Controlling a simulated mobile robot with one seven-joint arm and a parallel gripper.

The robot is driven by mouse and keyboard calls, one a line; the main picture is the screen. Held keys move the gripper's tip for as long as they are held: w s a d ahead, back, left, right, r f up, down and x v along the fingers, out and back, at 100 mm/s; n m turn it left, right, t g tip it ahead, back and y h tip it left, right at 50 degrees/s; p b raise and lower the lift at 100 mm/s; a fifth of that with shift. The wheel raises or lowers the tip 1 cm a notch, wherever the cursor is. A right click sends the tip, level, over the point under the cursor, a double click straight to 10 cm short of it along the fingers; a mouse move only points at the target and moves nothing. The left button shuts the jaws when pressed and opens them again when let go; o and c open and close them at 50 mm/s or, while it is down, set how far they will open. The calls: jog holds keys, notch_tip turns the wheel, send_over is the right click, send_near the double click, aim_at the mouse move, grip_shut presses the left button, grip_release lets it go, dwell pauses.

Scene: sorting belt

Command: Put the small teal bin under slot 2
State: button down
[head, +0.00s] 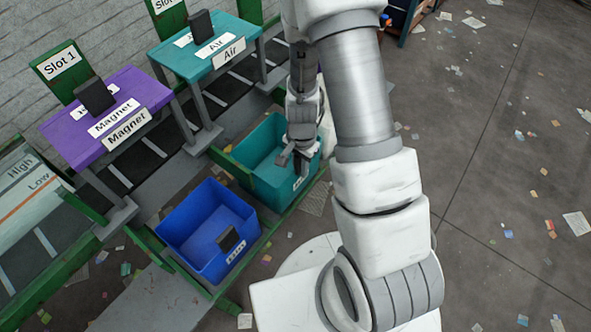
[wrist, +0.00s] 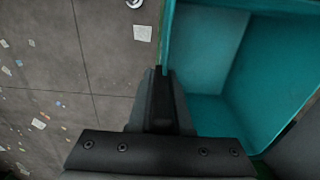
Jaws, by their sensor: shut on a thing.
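The teal bin (head: 255,148) stands upright at the green rail, in front of the teal Air station (head: 190,55) in the head view. My gripper (head: 298,165) is at its right side, shut on the bin's wall. In the wrist view the bin (wrist: 205,50) fills the right side and looks empty inside. The dark jaws (wrist: 162,80) straddle its near wall. Whether the bin rests on the rail or hangs just above it, I cannot tell. The green sign (head: 170,5) behind the Air station is cut off, so its number does not show.
The purple Magnet station (head: 70,135) has a Slot 1 sign (head: 58,62). The littered floor (head: 500,180) at right is mostly open.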

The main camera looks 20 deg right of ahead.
jog(key=shift+w+a, duration=0.45)
jog(key=shift+w, duration=0.2)
jog(key=shift+f+b, duration=0.55)
jog(key=shift+f, duration=1.2)
jog(key=shift+f, duration=0.2)
jog(key=c, duration=0.8)
grip_release()
jog(key=shift+r, duration=0.1)
jog(key=shift+c, duration=0.2)
